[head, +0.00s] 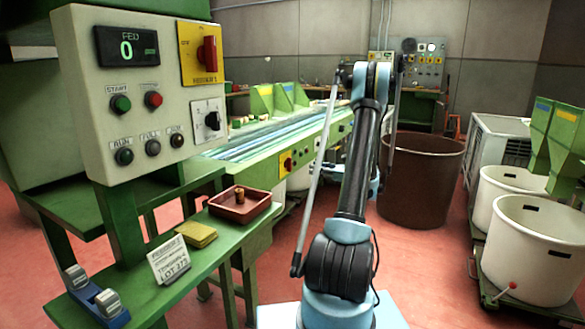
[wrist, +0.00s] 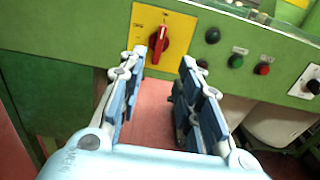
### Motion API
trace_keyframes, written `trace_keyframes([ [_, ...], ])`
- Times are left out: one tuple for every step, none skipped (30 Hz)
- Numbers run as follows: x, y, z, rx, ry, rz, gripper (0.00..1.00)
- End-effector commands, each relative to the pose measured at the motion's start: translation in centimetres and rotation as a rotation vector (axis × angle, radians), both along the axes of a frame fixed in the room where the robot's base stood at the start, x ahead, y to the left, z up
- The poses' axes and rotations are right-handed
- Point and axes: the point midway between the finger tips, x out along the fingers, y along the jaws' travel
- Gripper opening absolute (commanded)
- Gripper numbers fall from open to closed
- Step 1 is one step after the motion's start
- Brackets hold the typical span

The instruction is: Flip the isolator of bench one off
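In the wrist view a red isolator handle (wrist: 158,46) sits on a yellow plate (wrist: 180,27) on a green bench front. The handle stands near upright, leaning slightly right at the top; the plate's lettering is too small to read. My gripper (wrist: 164,60) is open and empty, its two fingers apart, with the handle showing beyond and between them, nearer the left finger. I see no contact. In the head view a small red isolator on a yellow plate (head: 287,163) is on the long green bench. My gripper cannot be made out there.
Another red isolator (head: 207,54) is on the near control box (head: 75,60). Dark, green and red buttons (wrist: 236,61) lie right of the wrist view's isolator. A brown bin (head: 420,190) and white tubs (head: 530,250) stand right of my arm. A red tray (head: 262,207) holds a cork.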

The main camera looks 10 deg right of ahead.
Motion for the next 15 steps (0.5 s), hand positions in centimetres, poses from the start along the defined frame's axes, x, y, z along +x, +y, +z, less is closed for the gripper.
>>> trace_keyframes([
  [0.5, 0.9, 0.0, 0.000, 0.000, 0.004, 0.32],
  [0.8, 1.3, 0.0, 0.000, 0.000, 0.003, 0.32],
  [1.3, 1.9, 0.0, 0.000, 0.000, 0.004, 0.32],
  [1.6, 2.3, 0.0, 0.000, 0.000, 0.004, 0.32],
  [1.9, 2.8, 0.0, 0.000, 0.000, 0.003, 0.32],
  [2.3, 3.4, 0.0, 0.000, 0.000, 0.003, 0.32],
  [2.6, 3.8, 0.0, 0.000, 0.000, 0.004, 0.32],
  [2.9, 4.2, 0.0, -0.001, 0.000, 0.003, 0.32],
  [3.3, 4.8, 0.0, -0.001, 0.000, 0.003, 0.32],
  [3.6, 5.2, 0.0, -0.001, 0.000, 0.004, 0.32],
  [3.9, 5.6, 0.0, -0.001, 0.000, 0.004, 0.32],
  [4.3, 6.2, 0.0, -0.001, 0.000, 0.003, 0.32],
  [4.7, 6.7, 0.0, -0.001, 0.000, 0.003, 0.32],
  [5.0, 7.0, 0.0, -0.001, 0.000, 0.004, 0.32],
  [5.4, 7.5, 0.0, -0.001, 0.000, 0.003, 0.32],
])
